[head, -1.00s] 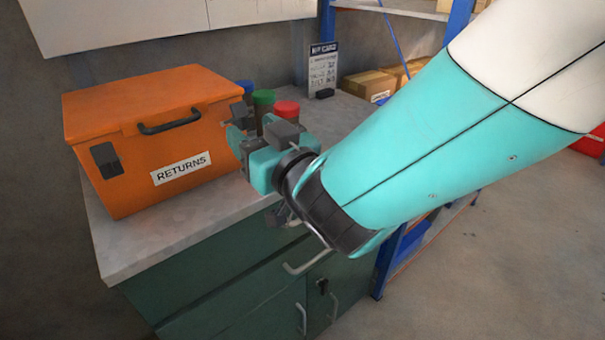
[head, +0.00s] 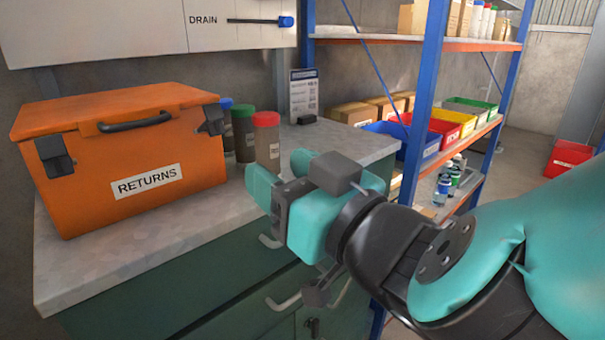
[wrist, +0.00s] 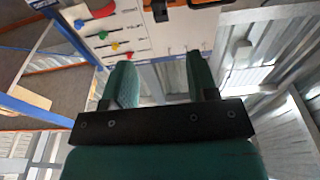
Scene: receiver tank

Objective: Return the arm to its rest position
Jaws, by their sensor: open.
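My gripper (head: 281,176) is in the middle of the head view, in front of the workbench's front edge and to the right of the orange RETURNS box (head: 130,160). Its teal fingers point to the left and away, apart from the box. In the wrist view the two green fingers (wrist: 159,78) stand well apart with nothing between them, so the gripper is open and empty. My arm bends in from the lower right of the head view.
Blue-, green- and red-lidded jars (head: 267,140) and a card stand (head: 304,95) stand on the grey workbench (head: 85,262). Blue-framed shelving (head: 425,90) with coloured bins is to the right. A wall panel (head: 95,30) is above; coloured knobs (wrist: 115,46) show in the wrist view.

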